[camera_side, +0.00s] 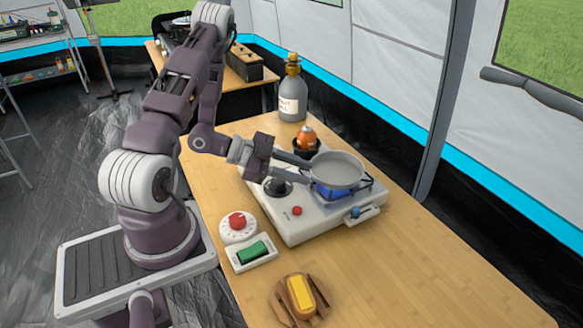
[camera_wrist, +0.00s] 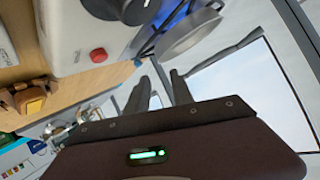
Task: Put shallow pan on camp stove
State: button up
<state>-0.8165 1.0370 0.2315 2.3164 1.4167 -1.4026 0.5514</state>
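The shallow pan (camera_side: 337,168) is grey and sits level over the blue burner of the white camp stove (camera_side: 310,228). It looks to rest on the burner's support, though the contact is partly hidden. In the wrist view the pan (camera_wrist: 190,36) shows beyond my fingertips, at the upper middle, with the stove (camera_wrist: 70,30) at the upper left. My gripper (camera_side: 308,160) is at the left side of the pan, close to its rim. In the wrist view my gripper's fingers (camera_wrist: 159,72) are apart with nothing seen between them. I cannot make out the pan's handle clearly.
A black round part (camera_side: 278,188) and a red button (camera_side: 297,210) are on the stove's left. Behind stand a grey bottle (camera_side: 292,98) and an orange item (camera_side: 306,138) in a dark holder.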

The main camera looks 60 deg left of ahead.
jog(key=v, duration=0.2)
jog(key=shift+s+a+r, duration=0.1)
jog(key=shift+s+a, duration=0.05)
jog(key=shift+s, duration=0.1)
jog(key=shift+w+a+r, duration=0.1)
jog(key=shift+a, duration=0.1)
jog(key=w+a+r+n+g+y, duration=0.1)
jog(key=w+a+r+g+y, duration=0.1)
jog(key=w+a+r+y, duration=0.35)
jog(key=s+d+r+n+g+y, duration=0.1)
jog(key=d+r+n+y, duration=0.1)
jog(key=r, duration=0.3)
jog(key=s+d+r+n+y, duration=0.2)
jog(key=d+r+n+y, duration=0.1)
jog(key=r, duration=0.2)
jog(key=s+d+r+n+g+h, duration=0.1)
jog(key=s+d+r+n+h, duration=0.1)
jog(key=s+d, duration=0.5)
jog(key=s+d+r+n+g+h, duration=0.2)
jog(key=s+d, duration=0.6)
jog(key=s, duration=0.3)
jog(key=shift+d+r, duration=0.25)
jog(key=shift+d, duration=0.05)
